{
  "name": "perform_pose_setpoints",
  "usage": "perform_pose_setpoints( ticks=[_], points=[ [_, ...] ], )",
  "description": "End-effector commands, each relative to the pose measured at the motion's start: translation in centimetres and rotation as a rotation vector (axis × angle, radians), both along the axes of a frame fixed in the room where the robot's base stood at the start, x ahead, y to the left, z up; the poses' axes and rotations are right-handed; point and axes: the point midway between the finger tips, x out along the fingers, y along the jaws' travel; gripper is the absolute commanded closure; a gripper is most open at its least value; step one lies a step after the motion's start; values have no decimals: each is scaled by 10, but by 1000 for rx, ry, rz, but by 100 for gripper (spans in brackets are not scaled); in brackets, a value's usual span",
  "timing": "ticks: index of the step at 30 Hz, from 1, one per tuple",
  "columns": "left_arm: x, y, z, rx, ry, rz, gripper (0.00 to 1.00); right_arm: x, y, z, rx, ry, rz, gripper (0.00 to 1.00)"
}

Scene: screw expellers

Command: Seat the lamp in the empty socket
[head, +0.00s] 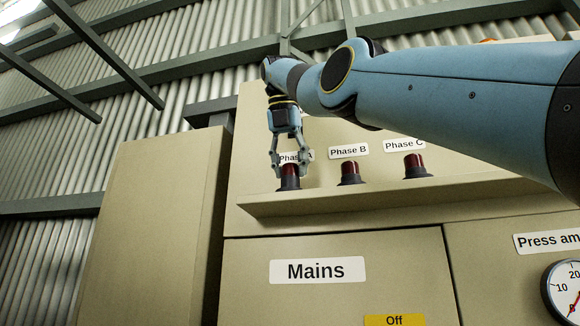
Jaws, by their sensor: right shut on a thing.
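A lamp with a red dome and dark collar (289,178) is upright under the partly covered Phase A label (296,157), above the ledge of the beige cabinet. My right gripper (289,167) reaches down from above and is shut on this lamp, one finger on each side of the red dome. I cannot tell whether the lamp's base is fully down in its socket. Two similar red lamps stand on the ledge to the right, one under Phase B (349,172) and one under Phase C (415,166). My left gripper is not in view.
The sloping ledge (390,196) juts out below the lamps. Below it are a Mains panel (318,271), a yellow Off plate (395,320) and a round gauge (566,291). A tall beige cabinet (150,230) stands at the left. My right arm crosses the upper right.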

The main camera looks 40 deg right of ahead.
Motion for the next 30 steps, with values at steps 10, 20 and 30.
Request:
perform_pose_setpoints(
  ticks=[10, 20, 30],
  points=[
    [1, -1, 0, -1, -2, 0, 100, 0, 1, 0, 0, 0, 0, 95],
    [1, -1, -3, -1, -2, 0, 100, 0, 1, -3, -1, -1, 0, 95],
    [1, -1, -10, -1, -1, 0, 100, 0, 1, -10, -1, -1, 0, 95]
  ],
)
